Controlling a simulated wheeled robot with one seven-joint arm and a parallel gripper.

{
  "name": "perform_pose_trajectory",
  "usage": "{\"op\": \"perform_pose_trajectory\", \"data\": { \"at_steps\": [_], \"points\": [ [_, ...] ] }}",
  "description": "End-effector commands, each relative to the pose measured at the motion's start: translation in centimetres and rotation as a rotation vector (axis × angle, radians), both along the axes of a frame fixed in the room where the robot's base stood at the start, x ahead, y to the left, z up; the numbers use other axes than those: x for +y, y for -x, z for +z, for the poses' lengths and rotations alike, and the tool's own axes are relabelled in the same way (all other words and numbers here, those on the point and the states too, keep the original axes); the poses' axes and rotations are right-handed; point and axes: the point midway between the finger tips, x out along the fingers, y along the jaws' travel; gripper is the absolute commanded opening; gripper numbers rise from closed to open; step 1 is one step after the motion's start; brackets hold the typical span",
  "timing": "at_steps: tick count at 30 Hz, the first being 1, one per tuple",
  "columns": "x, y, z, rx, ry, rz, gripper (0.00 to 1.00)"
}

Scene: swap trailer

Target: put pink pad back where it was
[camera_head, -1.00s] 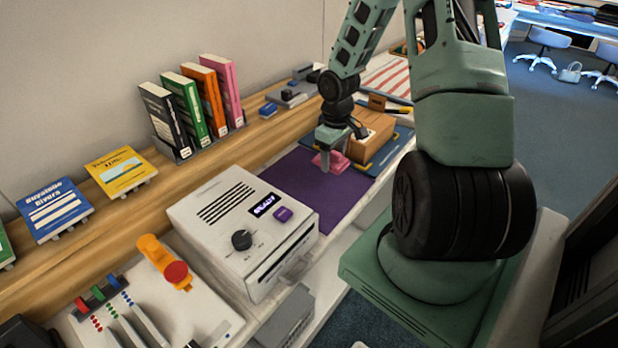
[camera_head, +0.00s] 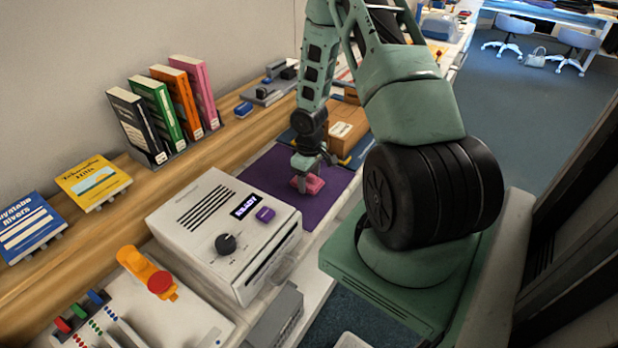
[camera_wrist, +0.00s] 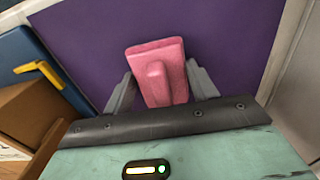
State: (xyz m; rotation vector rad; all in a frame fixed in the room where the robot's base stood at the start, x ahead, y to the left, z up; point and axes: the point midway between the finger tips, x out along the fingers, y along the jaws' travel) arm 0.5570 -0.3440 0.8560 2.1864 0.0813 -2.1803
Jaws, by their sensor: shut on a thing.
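The pink pad (camera_head: 311,184) is at my gripper's tip over the purple mat (camera_head: 262,172). In the wrist view the pink pad (camera_wrist: 160,62) has a raised ridge along its middle and sits between the two grey fingers of my gripper (camera_wrist: 162,88), which is shut on it. In the head view my gripper (camera_head: 306,168) points down above the mat. I cannot tell whether the pad touches the mat. The purple mat (camera_wrist: 90,45) fills most of the wrist view's background.
A white machine (camera_head: 190,225) with a knob and lit display stands close to the mat's near side. A brown box (camera_head: 345,128) on a blue board (camera_head: 362,150) lies beyond it. Upright books (camera_head: 165,105) stand on the wooden shelf (camera_head: 120,225) at left.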

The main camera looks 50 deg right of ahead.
Motion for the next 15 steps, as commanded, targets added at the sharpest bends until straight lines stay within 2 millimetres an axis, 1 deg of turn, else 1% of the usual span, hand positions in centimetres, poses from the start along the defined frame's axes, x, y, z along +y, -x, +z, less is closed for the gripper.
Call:
{"op": "perform_pose_trajectory", "data": {
  "at_steps": [6, 7, 9, 15],
  "points": [
    [0.01, 0.00, -0.30, 0.000, 0.000, 0.000, 0.36],
    [0.00, 0.00, -0.23, 0.000, 0.000, 0.000, 0.63],
    [0.00, -0.01, -0.17, 0.000, 0.000, 0.000, 0.79],
    [0.00, -0.01, -0.16, 0.000, 0.000, -0.001, 0.79]
  ]
}}
